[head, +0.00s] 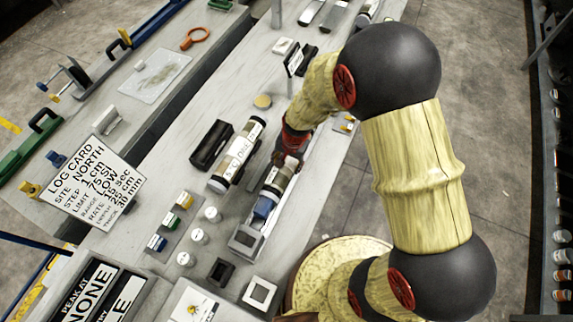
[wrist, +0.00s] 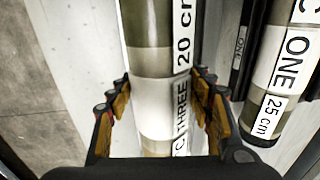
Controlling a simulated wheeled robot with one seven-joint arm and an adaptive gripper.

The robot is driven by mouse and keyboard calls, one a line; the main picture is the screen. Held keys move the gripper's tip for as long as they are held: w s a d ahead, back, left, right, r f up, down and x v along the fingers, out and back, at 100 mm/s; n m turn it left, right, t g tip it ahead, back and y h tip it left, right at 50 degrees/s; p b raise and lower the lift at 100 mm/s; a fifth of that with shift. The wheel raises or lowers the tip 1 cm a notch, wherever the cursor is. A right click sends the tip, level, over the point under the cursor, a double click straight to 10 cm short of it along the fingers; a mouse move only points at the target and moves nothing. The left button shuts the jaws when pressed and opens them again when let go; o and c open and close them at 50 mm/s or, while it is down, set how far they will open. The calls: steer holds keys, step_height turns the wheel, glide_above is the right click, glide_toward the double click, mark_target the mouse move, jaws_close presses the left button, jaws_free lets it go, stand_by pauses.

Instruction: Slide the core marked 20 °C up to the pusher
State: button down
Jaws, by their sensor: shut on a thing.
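A capped tube-like core with a white label reading "THREE" and "20 cm" (wrist: 155,100) runs up the middle of the wrist view. I see "20 cm" on it, not "20 °C". My gripper (wrist: 165,90) has a finger on each side of this core and is shut on it. In the head view my gripper (head: 292,146) is over the upper end of the core (head: 276,180), which lies in a pale channel. A blue piece (head: 263,208) sits at the core's lower end, near a grey block (head: 245,240). I cannot tell which part is the pusher.
A second core labelled "ONE" and "25 cm" (wrist: 278,75) lies to the right; it shows left of the channel in the head view (head: 238,155).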

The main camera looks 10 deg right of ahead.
steer(key=shift+s+a+f, duration=0.15)
steer(key=shift+s+a, duration=0.05)
steer(key=shift+s, duration=0.4)
steer(key=c, duration=1.3)
jaws_free()
steer(key=shift+o, duration=1.4)
steer(key=shift+s+a, duration=0.2)
steer(key=shift+a, duration=0.15)
steer(key=shift+o, duration=1.4)
steer(key=shift+w+d, duration=0.15)
steer(key=shift+w, duration=0.1)
steer(key=shift+w+d+r, duration=0.1)
steer(key=shift+r, duration=0.25)
steer(key=r, duration=0.7)
steer(key=s+d+r, duration=0.1)
steer(key=r, duration=0.3)
steer(key=shift+r, duration=0.2)
